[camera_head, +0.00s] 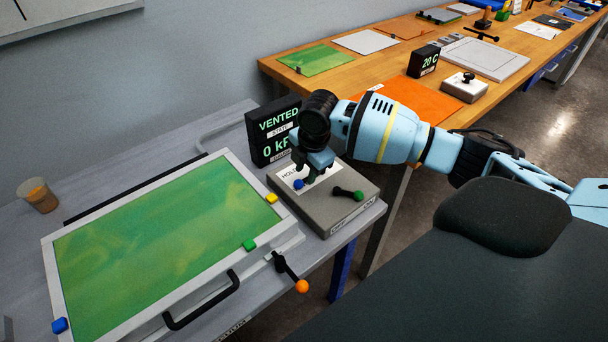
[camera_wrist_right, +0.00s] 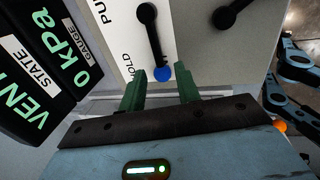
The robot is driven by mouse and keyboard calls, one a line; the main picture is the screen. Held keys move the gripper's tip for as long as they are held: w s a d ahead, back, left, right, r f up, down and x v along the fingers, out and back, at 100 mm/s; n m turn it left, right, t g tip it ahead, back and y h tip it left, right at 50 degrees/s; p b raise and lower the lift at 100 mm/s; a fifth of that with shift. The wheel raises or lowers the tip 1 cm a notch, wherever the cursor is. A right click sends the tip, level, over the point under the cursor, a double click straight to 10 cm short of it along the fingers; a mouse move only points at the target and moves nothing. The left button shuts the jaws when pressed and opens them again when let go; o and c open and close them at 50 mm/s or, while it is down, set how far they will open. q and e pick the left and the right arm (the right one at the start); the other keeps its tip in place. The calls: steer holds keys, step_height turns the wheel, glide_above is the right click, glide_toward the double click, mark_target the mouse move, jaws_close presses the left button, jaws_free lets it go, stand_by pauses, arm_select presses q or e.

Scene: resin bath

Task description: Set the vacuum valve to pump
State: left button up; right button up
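The grey valve box (camera_head: 332,217) sits on the grey bench. Its blue-knobbed lever (camera_wrist_right: 151,40) ends in a blue knob (camera_wrist_right: 161,74), beside the partly visible HOLD lettering in the right wrist view. The knob also shows in the head view (camera_head: 298,184). My right gripper (camera_wrist_right: 160,80) reaches down over the box. Its green fingers stand apart on either side of the blue knob, with gaps visible. The vacuum display (camera_head: 272,133) reads VENTED and 0 kPa. My left gripper cannot be made out in either view.
A second black lever with a green knob (camera_head: 358,195) is on the same box, close to the right gripper. The green-panelled tray (camera_head: 140,315) lies left of it, with an orange-knobbed lever (camera_head: 302,286) at its front. A wooden bench (camera_head: 505,98) stands behind, holding panels and a 20 C display (camera_head: 423,62).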

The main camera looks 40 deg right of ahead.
steer(key=shift+w+f, duration=0.25)
steer(key=shift+f, duration=0.9)
jaws_close()
steer(key=shift+a, duration=0.1)
